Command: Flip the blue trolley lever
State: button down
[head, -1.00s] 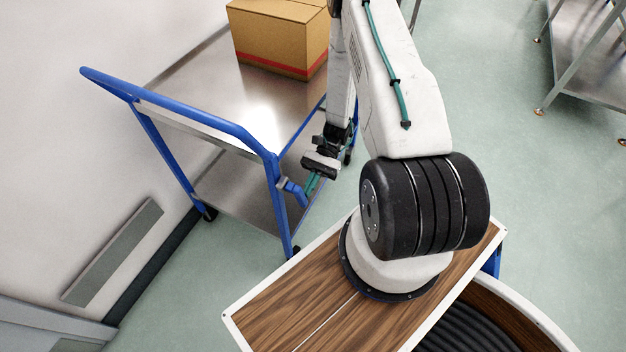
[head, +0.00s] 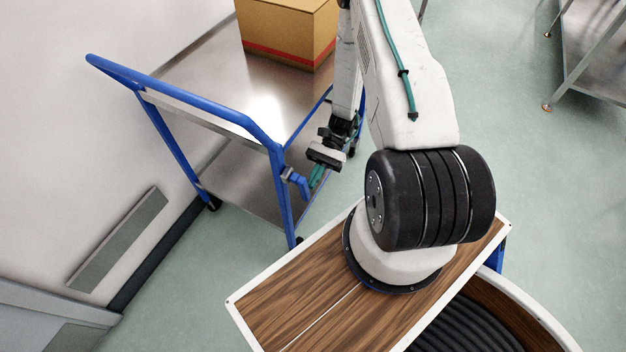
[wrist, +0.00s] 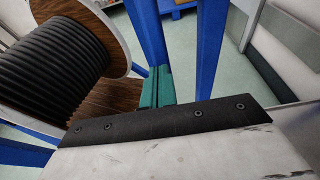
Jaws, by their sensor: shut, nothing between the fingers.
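The blue lever (head: 301,183) is a short bent handle on the near right post of the blue trolley (head: 190,104) in the head view. My gripper (head: 317,179) has teal fingers, which are shut and empty. It is just right of the lever, very close to it; I cannot tell whether they touch. In the wrist view the teal fingers (wrist: 157,85) are together, beside two blue bars. I cannot tell for sure which bar is the lever.
A cardboard box (head: 288,32) sits on the trolley's top shelf. A white wall runs along the left. A metal table (head: 600,50) stands at the far right. Green floor is open between it and my arm. A cable drum (wrist: 55,55) shows in the wrist view.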

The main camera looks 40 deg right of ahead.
jog(key=f+v, duration=0.1)
jog(key=v, duration=1.2)
jog(key=shift+d, duration=0.2)
jog(key=shift+w+f, duration=0.1)
